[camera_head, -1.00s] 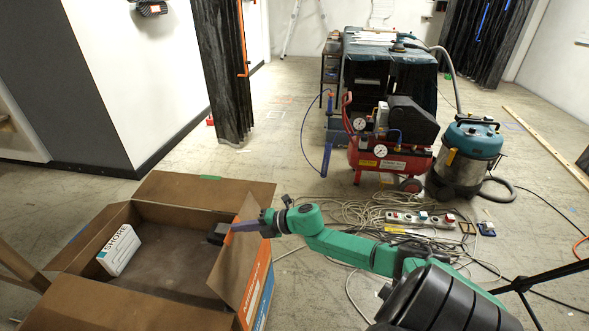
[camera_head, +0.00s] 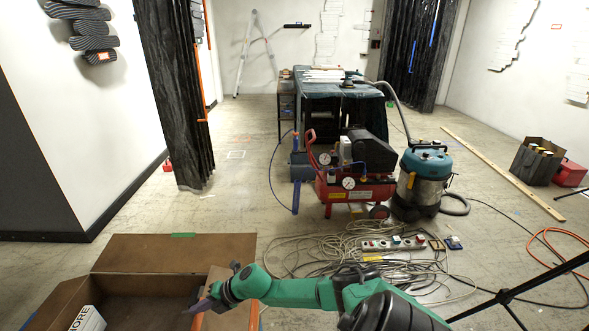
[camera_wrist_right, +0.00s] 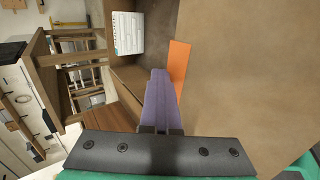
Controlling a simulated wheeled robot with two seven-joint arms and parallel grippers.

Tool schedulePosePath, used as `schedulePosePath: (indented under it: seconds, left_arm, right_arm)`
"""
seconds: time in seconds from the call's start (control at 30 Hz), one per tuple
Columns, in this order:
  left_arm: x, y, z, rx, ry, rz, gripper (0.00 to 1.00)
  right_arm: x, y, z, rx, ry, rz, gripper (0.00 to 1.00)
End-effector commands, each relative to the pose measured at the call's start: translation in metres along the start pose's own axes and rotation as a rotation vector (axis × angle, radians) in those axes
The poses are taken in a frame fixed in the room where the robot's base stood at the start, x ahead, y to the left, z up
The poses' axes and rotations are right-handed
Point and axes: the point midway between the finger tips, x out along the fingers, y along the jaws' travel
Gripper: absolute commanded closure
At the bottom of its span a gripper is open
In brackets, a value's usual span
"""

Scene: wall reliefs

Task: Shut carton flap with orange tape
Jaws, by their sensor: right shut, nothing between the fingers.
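The open brown carton (camera_head: 150,266) is at the bottom left of the head view, cut off by the lower edge. Its right flap (camera_head: 232,316) stands raised beside my right gripper (camera_head: 203,304). In the right wrist view, orange tape (camera_wrist_right: 178,82) lies on the large brown cardboard surface. My right gripper's purple fingers (camera_wrist_right: 160,95) are shut and empty, close to the tape; I cannot tell whether they touch the flap. My left gripper is not in view.
A green-taped far flap (camera_head: 183,235) lies folded outward. A white box (camera_head: 88,320) is inside the carton. Coiled cables (camera_head: 300,250) and a power strip (camera_head: 393,243) lie to the right. A red compressor (camera_head: 350,192) and a vacuum (camera_head: 424,180) stand behind.

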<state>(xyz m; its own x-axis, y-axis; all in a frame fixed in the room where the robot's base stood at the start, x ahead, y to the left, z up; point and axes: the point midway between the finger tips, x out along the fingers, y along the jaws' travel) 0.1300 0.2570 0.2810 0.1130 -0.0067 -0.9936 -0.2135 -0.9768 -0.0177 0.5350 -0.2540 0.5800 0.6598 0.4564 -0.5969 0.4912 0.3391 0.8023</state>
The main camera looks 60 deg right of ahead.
Motion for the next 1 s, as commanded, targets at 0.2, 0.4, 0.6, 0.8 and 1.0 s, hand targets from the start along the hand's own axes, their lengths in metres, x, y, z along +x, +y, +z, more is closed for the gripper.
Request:
schedulePosePath:
  seconds: [0.2, 0.4, 0.6, 0.8, 1.0]
  left_arm:
    - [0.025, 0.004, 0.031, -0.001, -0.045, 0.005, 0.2]
    - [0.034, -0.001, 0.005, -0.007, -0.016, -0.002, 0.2]
    - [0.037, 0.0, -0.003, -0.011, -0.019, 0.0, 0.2]
    - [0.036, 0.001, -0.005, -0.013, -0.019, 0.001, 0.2]
    - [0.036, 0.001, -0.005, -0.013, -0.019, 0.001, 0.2]
  right_arm:
    - [0.025, -0.018, -0.001, 0.0, 0.003, 0.0, 1.0]
    - [0.037, -0.025, -0.001, -0.001, 0.003, 0.001, 1.0]
    - [0.042, -0.029, -0.001, 0.0, 0.003, 0.001, 1.0]
    - [0.043, -0.029, -0.001, 0.0, 0.002, 0.001, 1.0]
    - [0.043, -0.029, -0.001, 0.0, 0.002, 0.001, 1.0]
